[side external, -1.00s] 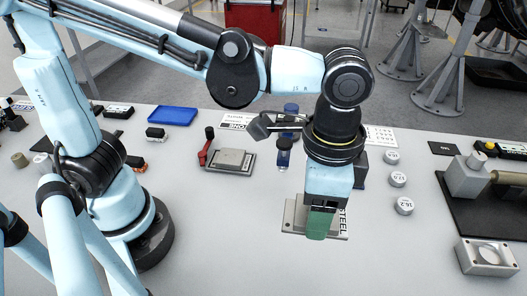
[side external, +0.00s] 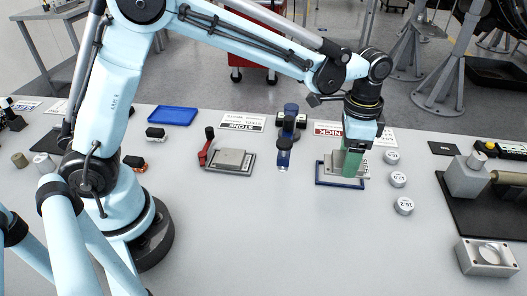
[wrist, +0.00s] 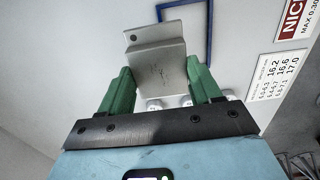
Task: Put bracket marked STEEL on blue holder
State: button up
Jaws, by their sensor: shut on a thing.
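My gripper (side external: 353,162) has green fingers and is shut on a grey metal bracket (side external: 333,161). In the wrist view the bracket (wrist: 160,72) sits between both fingers (wrist: 161,88), its stepped end with a small hole pointing away. The STEEL marking is not readable now. The blue holder (side external: 338,186), a thin blue rectangular frame on the table, is under the bracket in the side view, and its rim (wrist: 211,30) shows beyond the bracket in the wrist view. I cannot tell whether the bracket touches it. Fingers and bracket hide part of the holder.
Round numbered weights (side external: 397,179) stand just right of the holder. A NICK sign (side external: 330,129) lies behind it. A blue upright tool (side external: 284,150) and a grey plate with a red-handled clamp (side external: 231,161) are to the left. The table in front is clear.

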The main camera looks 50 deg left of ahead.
aim_at(343, 159)
jog(key=w+a+f, duration=0.2)
jog(key=w+a, duration=0.1)
jog(key=shift+f, duration=2.3)
jog(key=shift+f, duration=0.1)
jog(key=o, duration=1.4)
jog(key=shift+f, duration=0.1)
jog(key=shift+o, duration=0.2)
notch_tip(343, 159, up, 12)
jog(key=shift+r, duration=0.2)
jog(key=shift+f, duration=0.1)
jog(key=shift+f, duration=5.2)
